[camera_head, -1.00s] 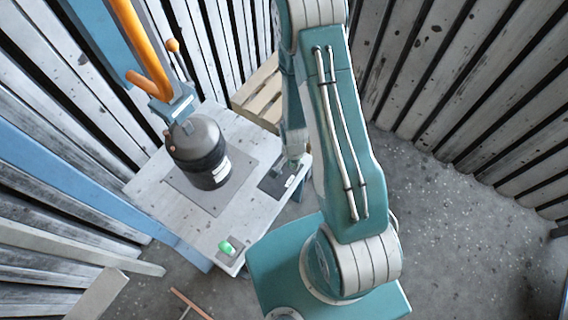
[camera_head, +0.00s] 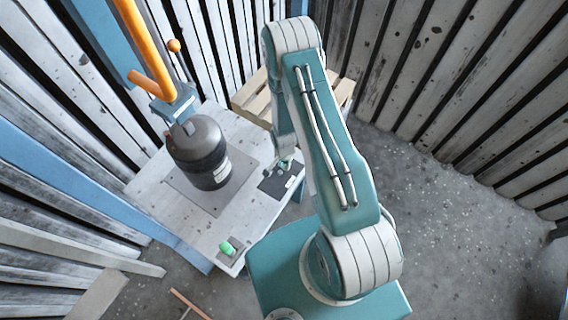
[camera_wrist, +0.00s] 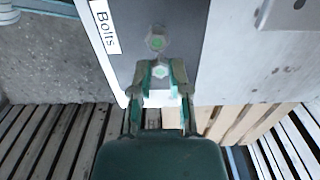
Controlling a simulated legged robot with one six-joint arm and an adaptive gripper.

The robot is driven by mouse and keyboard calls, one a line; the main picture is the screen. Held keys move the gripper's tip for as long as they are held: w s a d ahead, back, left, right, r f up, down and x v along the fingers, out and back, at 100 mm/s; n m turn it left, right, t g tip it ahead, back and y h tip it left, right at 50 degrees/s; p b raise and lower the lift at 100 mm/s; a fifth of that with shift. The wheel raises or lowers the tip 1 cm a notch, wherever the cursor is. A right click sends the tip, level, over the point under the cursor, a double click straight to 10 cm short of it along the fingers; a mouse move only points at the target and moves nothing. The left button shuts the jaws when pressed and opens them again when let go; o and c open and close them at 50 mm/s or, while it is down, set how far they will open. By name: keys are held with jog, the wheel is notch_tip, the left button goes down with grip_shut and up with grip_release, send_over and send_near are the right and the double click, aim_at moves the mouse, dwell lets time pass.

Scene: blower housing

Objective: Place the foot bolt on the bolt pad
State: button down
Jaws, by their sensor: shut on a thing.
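The bolt pad (camera_head: 272,186) is a dark plate with a white label at the right end of the table. In the wrist view the bolt pad (camera_wrist: 135,58) carries the label "Bolts". My gripper (camera_head: 284,163) is over the far part of the pad. In the wrist view my gripper (camera_wrist: 163,68) is shut on a small pale hex-headed foot bolt (camera_wrist: 160,71). A second hex-shaped piece (camera_wrist: 156,42) with a green centre sits on the pad just beyond the fingertips. I cannot tell whether the held bolt touches the pad.
A black blower housing (camera_head: 200,155) stands on a grey mat, under a blue and orange fixture (camera_head: 172,100). A green piece (camera_head: 227,247) lies on a small grey pad at the near table corner. A wooden pallet (camera_head: 255,97) is behind the table.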

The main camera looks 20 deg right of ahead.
jog(key=c, duration=0.6)
grip_release()
jog(key=shift+d, duration=0.1)
notch_tip(320, 180, up, 12)
notch_tip(320, 180, up, 25)
jog(key=n+t, duration=0.3)
jog(key=n, duration=0.2)
send_over(284, 165)
jog(key=a, duration=0.1)
jog(key=s+a+r+n+t, duration=0.1)
jog(key=s+r+n, duration=0.4)
jog(key=s+r, duration=1.1)
jog(key=shift+a+r+n+t, duration=0.2)
jog(key=shift+r+n+t, duration=0.25)
jog(key=shift+t, duration=0.35)
